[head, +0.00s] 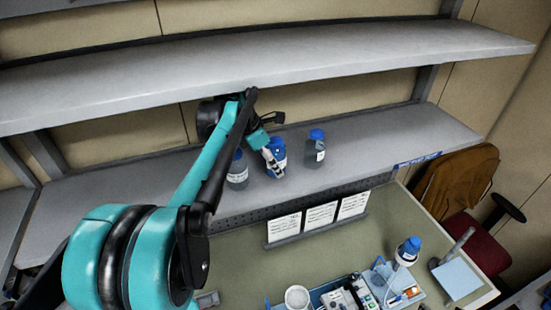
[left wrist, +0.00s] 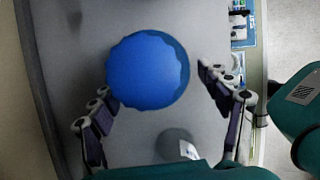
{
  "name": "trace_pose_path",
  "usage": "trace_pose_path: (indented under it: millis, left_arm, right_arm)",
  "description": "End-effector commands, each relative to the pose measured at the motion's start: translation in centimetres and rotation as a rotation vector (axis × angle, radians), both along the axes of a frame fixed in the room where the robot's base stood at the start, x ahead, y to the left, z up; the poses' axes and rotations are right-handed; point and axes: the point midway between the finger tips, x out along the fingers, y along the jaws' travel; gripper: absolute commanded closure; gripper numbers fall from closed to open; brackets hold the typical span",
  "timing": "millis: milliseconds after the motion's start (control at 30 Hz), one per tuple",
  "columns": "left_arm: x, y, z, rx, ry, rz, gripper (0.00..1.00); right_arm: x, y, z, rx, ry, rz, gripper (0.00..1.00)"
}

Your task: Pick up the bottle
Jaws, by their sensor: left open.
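Three clear bottles with blue caps stand upright on the lower grey shelf: a left bottle (head: 237,176), a middle bottle (head: 279,160) and a right bottle (head: 315,154). My left gripper (head: 269,156) is at the middle bottle, partly covering it. In the left wrist view a large blue cap (left wrist: 147,70) lies between the spread fingers of my left gripper (left wrist: 156,84), seen from above. The fingers are open, with a visible gap on the right side of the cap. My right gripper is not in view.
The upper shelf (head: 300,55) overhangs the bottles. Below is a green bench (head: 240,260) with paper cards (head: 320,216), a blue tray of items (head: 340,295) and another blue-capped bottle (head: 408,252). The lower shelf is clear to the right of the bottles.

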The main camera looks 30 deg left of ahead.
Motion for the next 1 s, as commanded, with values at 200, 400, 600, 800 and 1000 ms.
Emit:
trace_pose_path:
  millis: [200,400,600,800,1000]
  left_arm:
    - [1.4,-1.0,-1.2,0.0,-0.001,0.0,0.23]
    - [1.4,-1.0,-1.1,0.0,-0.001,0.0,0.23]
    - [1.4,-1.0,-1.1,-0.001,-0.001,0.0,0.68]
    - [1.4,-1.0,-1.1,-0.001,-0.001,0.0,0.87]
    - [1.4,-1.0,-0.9,0.0,0.0,0.0,0.87]
  right_arm:
    - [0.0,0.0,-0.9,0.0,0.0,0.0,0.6]
    - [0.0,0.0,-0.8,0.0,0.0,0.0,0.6]
    - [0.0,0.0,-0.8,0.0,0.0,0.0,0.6]
    - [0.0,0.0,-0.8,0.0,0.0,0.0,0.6]
    - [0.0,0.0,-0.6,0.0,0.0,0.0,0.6]
